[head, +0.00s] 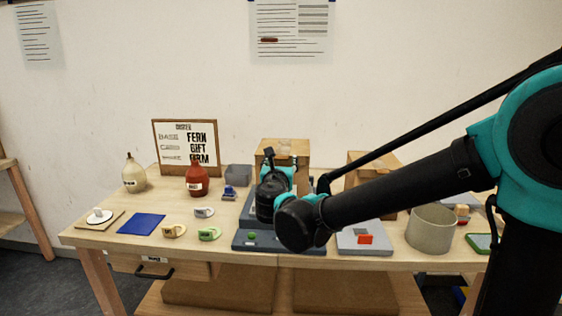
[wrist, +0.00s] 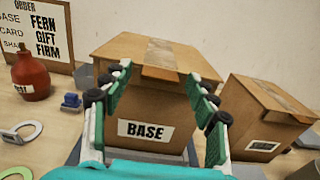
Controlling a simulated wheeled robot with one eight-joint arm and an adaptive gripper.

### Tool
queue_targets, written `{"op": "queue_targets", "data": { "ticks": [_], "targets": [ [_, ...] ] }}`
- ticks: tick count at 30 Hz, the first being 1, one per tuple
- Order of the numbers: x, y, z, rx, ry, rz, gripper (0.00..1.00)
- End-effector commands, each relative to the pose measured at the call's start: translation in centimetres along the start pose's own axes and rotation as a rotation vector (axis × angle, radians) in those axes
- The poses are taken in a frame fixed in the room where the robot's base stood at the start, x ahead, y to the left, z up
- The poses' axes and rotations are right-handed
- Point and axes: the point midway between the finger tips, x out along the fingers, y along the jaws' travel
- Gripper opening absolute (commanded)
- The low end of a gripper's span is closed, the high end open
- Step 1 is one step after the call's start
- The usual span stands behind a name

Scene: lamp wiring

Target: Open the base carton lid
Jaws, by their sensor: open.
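The base carton (wrist: 160,108) is a brown box with a white BASE label on its front. Its flat top lid (wrist: 125,47) lies closed, with a tan strip (wrist: 165,58) running across it and over the front edge. In the head view the carton (head: 297,147) stands at the back middle of the table, partly hidden by my arm. My gripper (wrist: 158,76) is open and empty, its fingers pointing at the carton's upper front. The gripper (head: 270,158) also shows in the head view. I cannot tell whether the fingertips touch the carton.
A second brown carton (wrist: 265,112) stands to the right. A red bottle (wrist: 31,78), a small blue item (wrist: 71,101) and an order board (head: 186,146) are on the left. A grey cylinder (head: 430,228) stands at the right. The table's front left has several small tags and a blue mat (head: 141,224).

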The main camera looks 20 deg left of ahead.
Motion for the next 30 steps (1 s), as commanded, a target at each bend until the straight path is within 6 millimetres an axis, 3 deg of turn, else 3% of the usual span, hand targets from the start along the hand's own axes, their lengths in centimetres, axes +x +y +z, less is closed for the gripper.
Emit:
{"op": "queue_targets", "data": {
  "ticks": [11, 25, 30],
  "targets": [
    [0.53, -0.01, 0.00, 0.000, 0.000, 0.000, 0.59],
    [0.51, -0.01, 0.00, 0.000, 0.000, 0.000, 0.00],
    [0.51, -0.01, 0.00, 0.000, 0.000, 0.000, 0.00]
  ]
}}
